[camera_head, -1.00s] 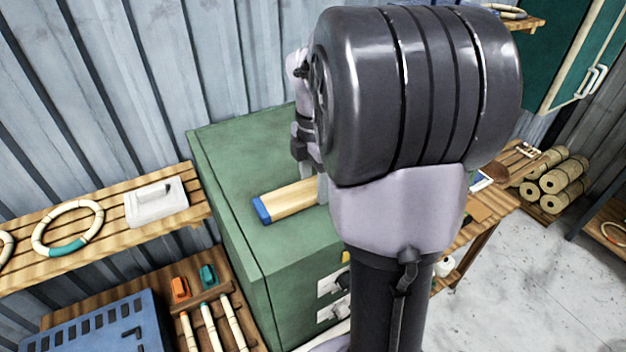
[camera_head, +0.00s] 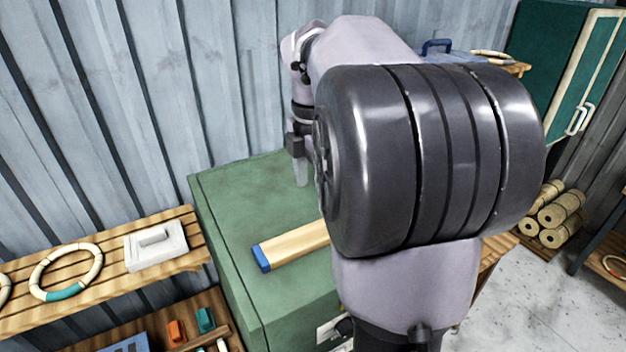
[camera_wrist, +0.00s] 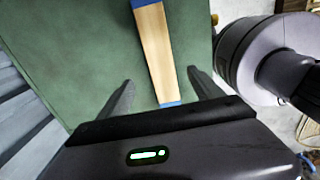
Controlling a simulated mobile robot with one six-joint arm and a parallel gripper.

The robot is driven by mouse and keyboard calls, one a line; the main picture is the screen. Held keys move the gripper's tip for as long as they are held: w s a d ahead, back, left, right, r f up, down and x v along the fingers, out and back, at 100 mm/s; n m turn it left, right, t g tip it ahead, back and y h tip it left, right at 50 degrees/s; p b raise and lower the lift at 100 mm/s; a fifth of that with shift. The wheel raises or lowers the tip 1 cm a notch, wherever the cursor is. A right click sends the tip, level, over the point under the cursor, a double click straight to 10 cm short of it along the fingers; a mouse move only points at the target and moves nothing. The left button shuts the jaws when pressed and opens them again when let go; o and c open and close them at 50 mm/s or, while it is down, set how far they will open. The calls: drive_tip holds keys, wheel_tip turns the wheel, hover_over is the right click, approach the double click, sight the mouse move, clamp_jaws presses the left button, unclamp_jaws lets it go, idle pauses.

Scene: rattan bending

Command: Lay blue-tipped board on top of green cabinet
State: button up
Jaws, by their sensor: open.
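The blue-tipped board (camera_head: 294,245) lies flat on top of the green cabinet (camera_head: 240,205). Its left blue end shows in the head view, and my arm hides its right end. In the wrist view the board (camera_wrist: 157,55) shows with blue at both ends, lying on the green top (camera_wrist: 80,50). My gripper (camera_head: 300,172) is above the back part of the cabinet top, apart from the board. In the wrist view its two fingers (camera_wrist: 160,90) are spread and empty, with the board's near end between them in the picture.
A slatted shelf at left holds a ring (camera_head: 66,272) and a white trowel-like block (camera_head: 156,245). Orange (camera_head: 176,332) and teal (camera_head: 205,320) items sit below it. The corrugated wall (camera_head: 130,110) stands close behind. A teal wall cabinet (camera_head: 550,60) and rolls (camera_head: 553,215) are at right.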

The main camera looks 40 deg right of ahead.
drive_tip(key=s+a+m+t, duration=0.4)
drive_tip(key=a+m, duration=0.6)
drive_tip(key=a, duration=0.8)
drive_tip(key=s+a+f+m+t+y, duration=0.2)
drive_tip(key=s+a+f+m, duration=0.2)
drive_tip(key=s+a+m, duration=0.45)
wheel_tip(320, 180, down, 37)
drive_tip(key=w+m+b, duration=0.1)
drive_tip(key=b, duration=3.6)
drive_tip(key=shift+w+a, duration=0.15)
drive_tip(key=shift+a, duration=0.05)
drive_tip(key=shift+r, duration=0.1)
